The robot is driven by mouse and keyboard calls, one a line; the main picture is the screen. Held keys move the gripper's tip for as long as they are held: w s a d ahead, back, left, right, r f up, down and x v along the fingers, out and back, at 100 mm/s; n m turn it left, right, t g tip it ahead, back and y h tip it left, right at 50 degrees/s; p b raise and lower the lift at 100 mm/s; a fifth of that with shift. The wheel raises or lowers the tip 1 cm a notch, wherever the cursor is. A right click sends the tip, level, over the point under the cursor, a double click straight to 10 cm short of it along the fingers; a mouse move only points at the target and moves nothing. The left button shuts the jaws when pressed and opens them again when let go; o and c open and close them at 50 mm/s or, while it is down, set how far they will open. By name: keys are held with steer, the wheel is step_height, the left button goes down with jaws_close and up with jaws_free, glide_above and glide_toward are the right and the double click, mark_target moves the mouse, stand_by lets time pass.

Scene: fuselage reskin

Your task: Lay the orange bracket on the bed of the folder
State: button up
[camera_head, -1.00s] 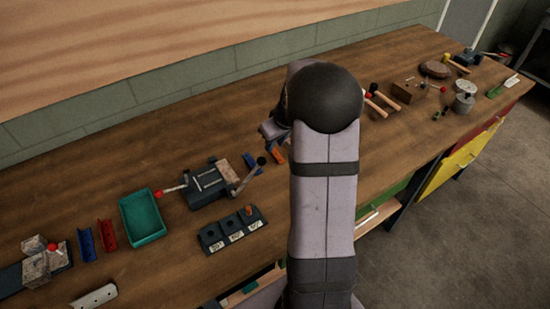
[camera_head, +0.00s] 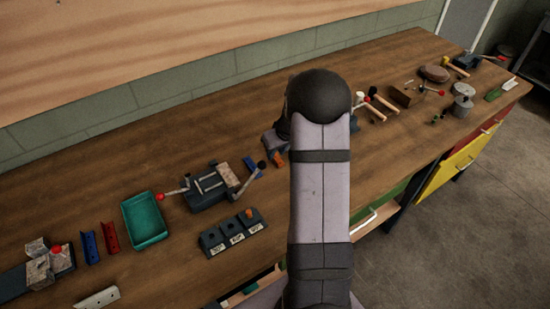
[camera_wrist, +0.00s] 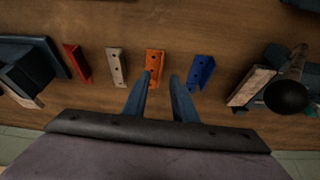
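The orange bracket (camera_head: 279,159) lies on the bench. In the wrist view the orange bracket (camera_wrist: 154,62) is just beyond my gripper's fingertips, nearer the left finger. My gripper (camera_wrist: 161,80) is open and empty, its two fingers apart. In the head view my arm hides most of the gripper. The folder (camera_head: 212,186) stands left of the orange bracket, with a red-ball handle on its left and a black-knobbed lever on its right. Part of the folder (camera_wrist: 256,87) and its black knob show at the right of the wrist view.
A blue bracket (camera_wrist: 201,71) lies beside the orange one, on the folder side. A beige bracket (camera_wrist: 116,67) and a red bracket (camera_wrist: 76,62) lie on the other side. A green tray (camera_head: 127,214) and a labelled dark block (camera_head: 216,249) stand near the folder.

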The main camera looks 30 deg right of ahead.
mark_target(277, 158)
steer(key=shift+p+x, duration=0.55)
steer(key=shift+x, duration=1.3)
steer(key=shift+a, duration=0.1)
jaws_close()
